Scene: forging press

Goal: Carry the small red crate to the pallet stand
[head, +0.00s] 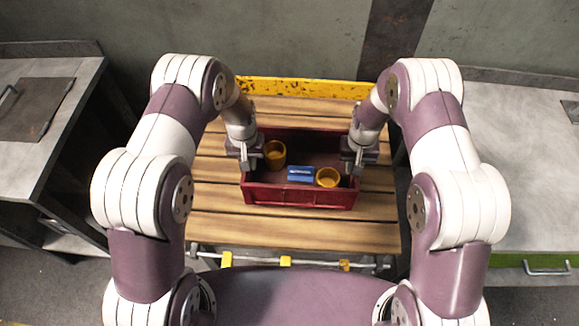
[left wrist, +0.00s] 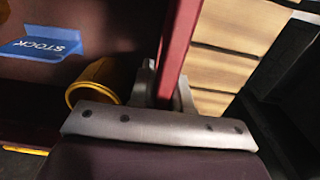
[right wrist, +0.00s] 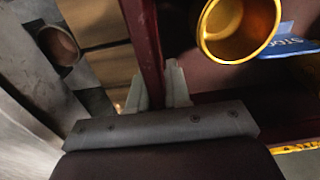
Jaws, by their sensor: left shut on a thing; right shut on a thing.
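The small red crate (head: 300,196) is on or just above the slatted wooden top of the pallet stand (head: 220,222); I cannot tell if it touches. My left gripper (head: 243,160) is shut on its left wall, and that wall shows between the fingers in the left wrist view (left wrist: 178,50). My right gripper (head: 358,160) is shut on its right wall, which shows in the right wrist view (right wrist: 142,40). Inside the crate are two yellow cups, one at the left (head: 275,153) and one at the front right (head: 327,177), and a blue STOCK label (head: 300,174).
A yellow worn bar (head: 300,87) runs along the stand's back edge, near the wall. A grey bench (head: 40,120) stands at the left and another grey counter (head: 530,180) at the right. Bare slats show in front of and beside the crate.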

